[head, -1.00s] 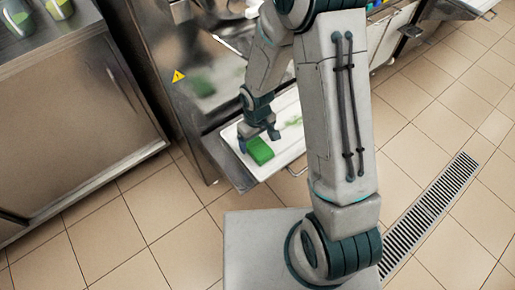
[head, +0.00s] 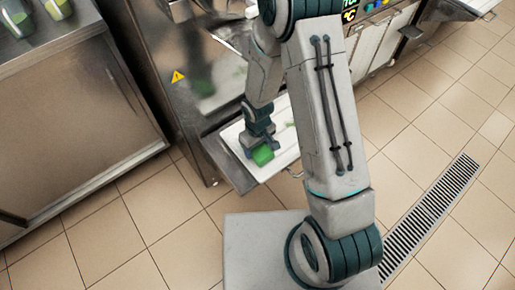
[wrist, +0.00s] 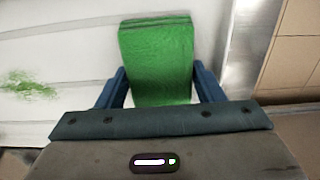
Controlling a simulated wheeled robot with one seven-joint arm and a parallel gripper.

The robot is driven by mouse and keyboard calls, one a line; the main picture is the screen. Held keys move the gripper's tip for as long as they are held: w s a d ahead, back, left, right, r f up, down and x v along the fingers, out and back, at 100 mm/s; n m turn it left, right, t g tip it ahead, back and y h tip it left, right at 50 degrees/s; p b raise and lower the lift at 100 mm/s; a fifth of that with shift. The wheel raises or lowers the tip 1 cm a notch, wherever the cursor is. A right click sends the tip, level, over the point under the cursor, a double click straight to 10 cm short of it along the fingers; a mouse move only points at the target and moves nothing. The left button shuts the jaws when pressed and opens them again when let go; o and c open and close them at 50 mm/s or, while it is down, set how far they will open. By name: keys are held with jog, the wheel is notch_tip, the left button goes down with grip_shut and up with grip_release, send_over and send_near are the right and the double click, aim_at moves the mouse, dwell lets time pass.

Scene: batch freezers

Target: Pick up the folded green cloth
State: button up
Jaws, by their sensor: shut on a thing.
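The folded green cloth (head: 263,156) is a small thick block at the near left end of a white tray (head: 283,163). In the wrist view the cloth (wrist: 156,60) sits between the two blue fingers of my gripper (wrist: 160,88), one at each side. My gripper (head: 261,148) is shut on the cloth and partly covers it in the head view. I cannot tell whether the cloth is clear of the tray. A green smear (wrist: 28,84) marks the white surface beside it.
The tray is on a shelf at the front of a steel machine with a yellow warning label (head: 178,77). A steel cabinet (head: 75,110) stands at the left. A floor drain (head: 432,215) runs along the tiles at the right. Part of the tray is hidden behind my arm.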

aim_at(260, 146)
jog(key=shift+r, duration=0.5)
jog(key=r, duration=0.2)
jog(key=d+r, duration=0.1)
jog(key=shift+w+r+p, duration=0.2)
jog(key=shift+r+p, duration=0.2)
jog(key=w+d+r, duration=0.1)
jog(key=d+r, duration=0.2)
jog(key=d, duration=0.2)
jog(key=w+d+r+p, duration=0.1)
jog(key=w+d+r, duration=0.1)
jog(key=d, duration=0.3)
jog(key=shift+w+r, duration=0.25)
jog(key=shift+r, duration=0.35)
